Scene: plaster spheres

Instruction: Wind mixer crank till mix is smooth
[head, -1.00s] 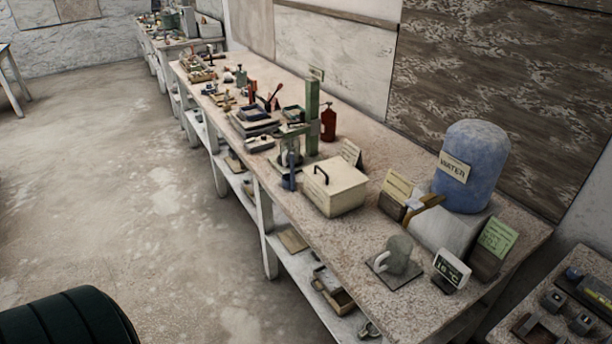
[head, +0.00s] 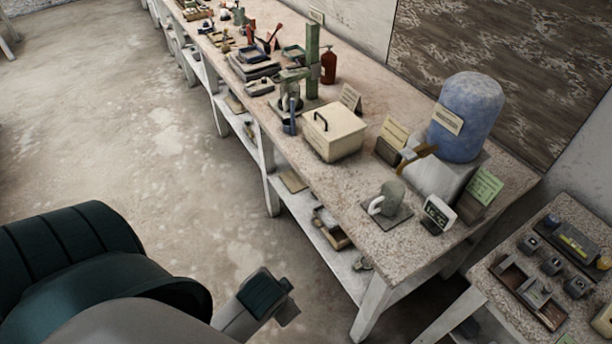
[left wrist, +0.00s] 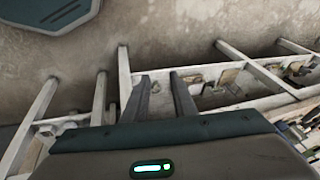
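The mixer (head: 313,62) stands on the long bench, with a green upright column, a pot-like part (head: 290,92) under its arm and a blue handle (head: 289,122) hanging at its front; I take this handle for the crank. The mix inside cannot be seen. My left gripper (head: 284,304) is low at the bottom of the head view, over the floor in front of the bench and well apart from the mixer. In the left wrist view its two fingers (left wrist: 161,88) are spread with nothing between them. My right gripper is not in view.
A cream lidded box (head: 336,142) stands right of the mixer. Further right are a grey mug (head: 391,194), a small display (head: 438,214) and a blue water tank (head: 467,115). Trays and tools crowd the bench's far end. A side table (head: 550,275) is at right. The floor in front is clear.

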